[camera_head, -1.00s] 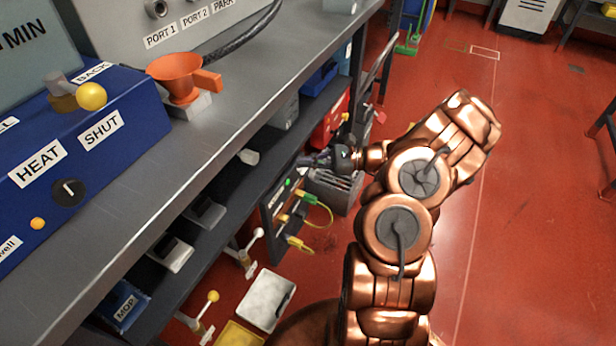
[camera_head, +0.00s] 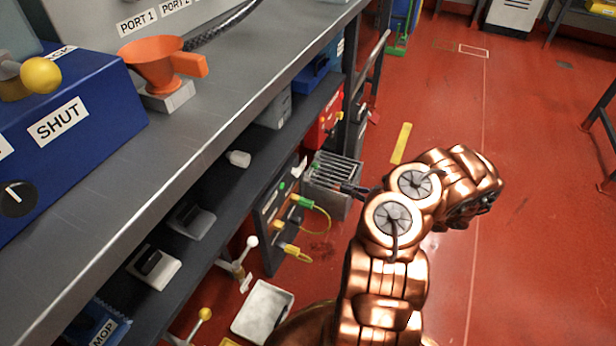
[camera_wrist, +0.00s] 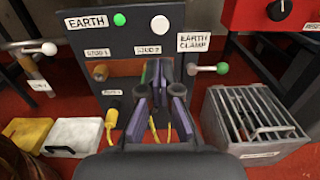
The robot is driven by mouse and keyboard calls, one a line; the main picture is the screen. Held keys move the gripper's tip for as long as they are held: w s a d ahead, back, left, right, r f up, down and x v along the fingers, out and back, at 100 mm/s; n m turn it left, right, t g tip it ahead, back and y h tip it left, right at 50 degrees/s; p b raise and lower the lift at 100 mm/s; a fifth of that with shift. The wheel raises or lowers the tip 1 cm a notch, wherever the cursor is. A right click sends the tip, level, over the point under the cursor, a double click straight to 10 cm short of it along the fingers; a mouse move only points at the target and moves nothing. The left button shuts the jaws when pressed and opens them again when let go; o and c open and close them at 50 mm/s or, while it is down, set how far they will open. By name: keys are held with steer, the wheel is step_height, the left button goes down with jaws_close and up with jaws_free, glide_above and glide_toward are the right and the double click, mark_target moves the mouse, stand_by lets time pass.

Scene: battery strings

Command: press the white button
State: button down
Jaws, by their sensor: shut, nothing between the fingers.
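The white button (camera_wrist: 160,24) is a round cap on the upper part of a dark panel (camera_wrist: 88,50) in the wrist view. It is right of a green round light or button (camera_wrist: 119,19) and left of the EARTH CLAMP label. My gripper (camera_wrist: 157,78), with purple-grey fingers, is shut and empty. It appears below the white button in that view, in front of the STUD 2 area; I cannot tell the gap to the panel. In the head view my gripper (camera_head: 354,190) is small and dark, right of the panel (camera_head: 268,232). I cannot make out the white button there.
A green-knobbed lever (camera_wrist: 222,68) is on the panel's right, and a white-knobbed lever (camera_wrist: 48,48) stands at left. Yellow cables (camera_wrist: 152,130) hang below. A grey slotted crate (camera_wrist: 225,125) stands at right. A white tray (camera_wrist: 85,135) lies at left. Open red floor (camera_head: 530,200) lies right.

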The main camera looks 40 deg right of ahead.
mark_target(299, 173)
steer(key=b+x, duration=0.4)
steer(key=x, duration=0.8)
steer(key=shift+w+a+f, duration=0.15)
steer(key=shift+w+a, duration=0.45)
steer(key=shift+w, duration=0.25)
